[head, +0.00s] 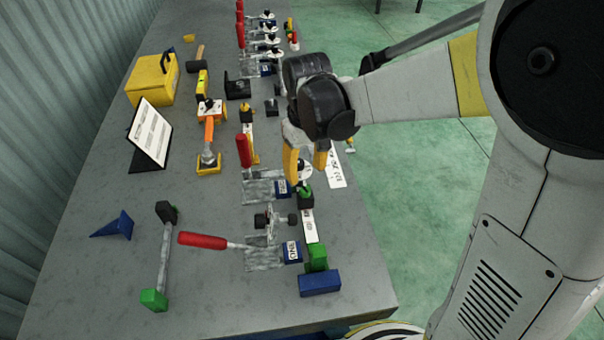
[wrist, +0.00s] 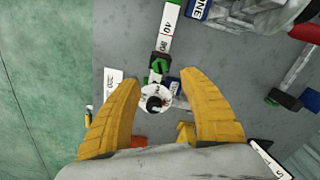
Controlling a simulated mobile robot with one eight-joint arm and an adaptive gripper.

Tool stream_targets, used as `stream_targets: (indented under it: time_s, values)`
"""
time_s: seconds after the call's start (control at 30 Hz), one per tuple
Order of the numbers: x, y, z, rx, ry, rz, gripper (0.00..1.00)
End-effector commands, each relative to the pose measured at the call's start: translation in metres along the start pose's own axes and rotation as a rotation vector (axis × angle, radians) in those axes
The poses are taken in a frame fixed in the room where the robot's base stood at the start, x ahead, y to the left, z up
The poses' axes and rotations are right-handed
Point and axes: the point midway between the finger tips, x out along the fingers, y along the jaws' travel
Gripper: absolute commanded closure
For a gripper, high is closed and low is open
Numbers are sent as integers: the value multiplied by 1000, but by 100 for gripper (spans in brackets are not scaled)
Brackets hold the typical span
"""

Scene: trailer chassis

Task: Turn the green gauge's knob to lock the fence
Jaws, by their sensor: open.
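The green gauge sits on a white marked rule in the middle right of the bench. In the head view its green part (head: 305,190) shows just below my gripper (head: 306,172). In the wrist view, the green part (wrist: 155,70) adjoins a round white disc with a black knob (wrist: 154,102). My gripper (wrist: 160,82) is open, its two yellow fingers on either side of the disc and knob, with gaps on both sides. The knob is partly hidden by the fingers in the head view. I cannot tell which part is the fence.

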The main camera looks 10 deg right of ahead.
Motion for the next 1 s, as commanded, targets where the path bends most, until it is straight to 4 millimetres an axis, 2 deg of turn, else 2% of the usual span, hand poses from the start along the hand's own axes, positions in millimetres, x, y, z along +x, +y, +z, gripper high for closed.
stream_targets:
  time_s: [0.03,0.1,0.33,0.5,0.8,0.97,1.0]
  values:
    - [15,0,0,0,0,0,50]
    - [30,0,0,1,0,1,50]
    - [68,0,-1,1,1,1,50]
    - [80,0,0,1,1,1,50]
    - [80,0,0,2,1,1,51]
    - [80,0,0,2,1,1,100]
    - [80,0,0,2,1,1,100]
